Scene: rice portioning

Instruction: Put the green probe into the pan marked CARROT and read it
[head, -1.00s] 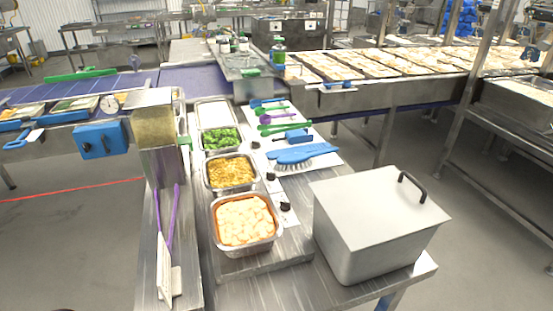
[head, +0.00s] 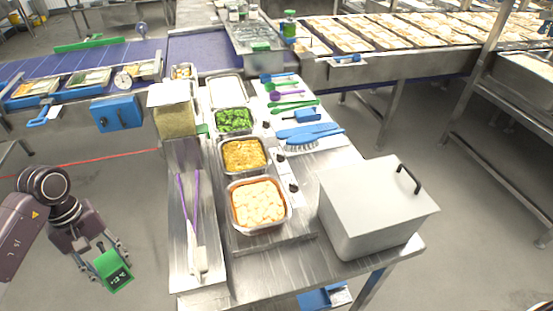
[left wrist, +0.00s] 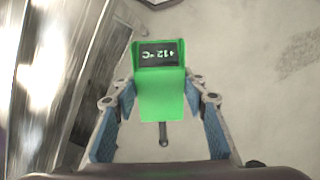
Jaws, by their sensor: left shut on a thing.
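My left gripper (head: 92,262) is shut on the green probe (head: 113,271), off the left side of the steel table and above the floor. In the left wrist view the probe (left wrist: 162,95) sits between the blue finger pads, with a dark stem below; its upside-down display seems to show +12 °C. A row of steel pans runs along the table: one with pale chunks in orange sauce (head: 258,203), one yellow-orange (head: 244,155), one green (head: 233,120) and one white (head: 226,92). No CARROT marking is legible. My right gripper is out of view.
Purple-handled tongs (head: 190,225) lie left of the pans. A tall container (head: 174,118) of grain stands at the back left. A large grey lidded box (head: 365,212) stands right of the pans. Blue and green utensils lie on a white board behind it.

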